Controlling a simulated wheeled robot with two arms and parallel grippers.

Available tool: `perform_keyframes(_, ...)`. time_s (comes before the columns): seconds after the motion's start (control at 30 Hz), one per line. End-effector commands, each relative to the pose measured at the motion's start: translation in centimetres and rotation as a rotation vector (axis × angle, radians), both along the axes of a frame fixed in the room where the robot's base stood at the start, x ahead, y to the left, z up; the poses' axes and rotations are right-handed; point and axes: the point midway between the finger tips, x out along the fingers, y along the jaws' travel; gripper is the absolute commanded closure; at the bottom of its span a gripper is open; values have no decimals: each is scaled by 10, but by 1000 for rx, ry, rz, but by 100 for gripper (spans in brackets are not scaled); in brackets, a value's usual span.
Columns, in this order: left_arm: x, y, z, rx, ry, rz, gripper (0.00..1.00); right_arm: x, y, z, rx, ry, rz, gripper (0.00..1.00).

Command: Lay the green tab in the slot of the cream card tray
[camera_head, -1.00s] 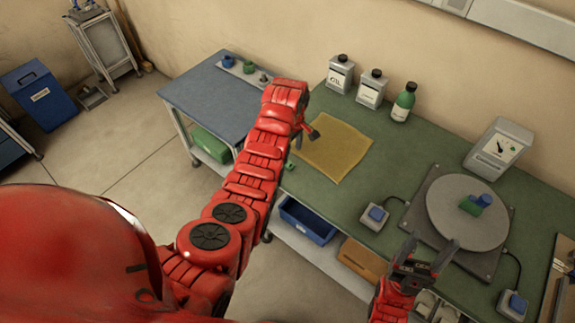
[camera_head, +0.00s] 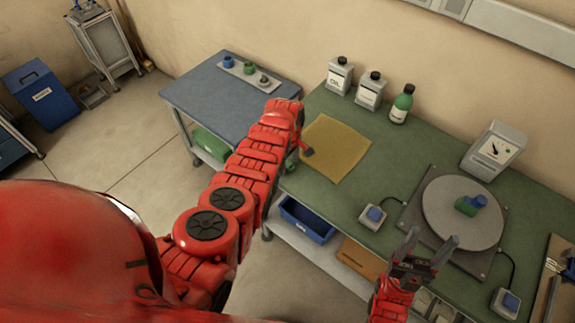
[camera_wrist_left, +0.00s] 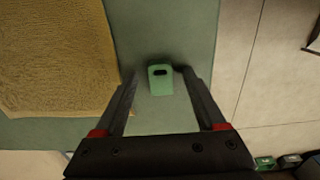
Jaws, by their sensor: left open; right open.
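The green tab (camera_wrist_left: 160,82), with a dark slot near one end, lies on the green bench top in the left wrist view. My left gripper (camera_wrist_left: 157,73) is open, with its fingertips on either side of the tab in the picture; contact cannot be told. In the head view my left gripper (camera_head: 303,152) is partly hidden by its arm, near the bench's front-left corner. My right gripper (camera_head: 432,240) is open and empty in front of the turntable. I cannot clearly identify the cream card tray.
A tan mat (camera_head: 337,150) lies beside the tab. Bottles (camera_head: 370,88) stand behind it. A blue side table (camera_head: 215,100) holds a pale strip (camera_head: 239,69) with small pieces. A blue bin (camera_head: 306,220) sits below the bench.

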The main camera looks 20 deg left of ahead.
Motion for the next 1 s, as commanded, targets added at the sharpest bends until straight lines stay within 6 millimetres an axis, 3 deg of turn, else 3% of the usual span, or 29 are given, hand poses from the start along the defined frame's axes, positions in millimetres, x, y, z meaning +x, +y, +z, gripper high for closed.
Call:
perform_keyframes(0.17, 0, 0, 0, 0, 0, 0, 29, 0, 0, 0, 0, 0, 0, 35)
perform_keyframes(0.57, 0, 0, 0, 0, 1, 0, 100, 0, 0, 0, 0, 0, 0, 35)
perform_keyframes(1.0, 0, 0, 2, 0, 0, 0, 100, 0, 0, 0, 0, 0, 0, 35)
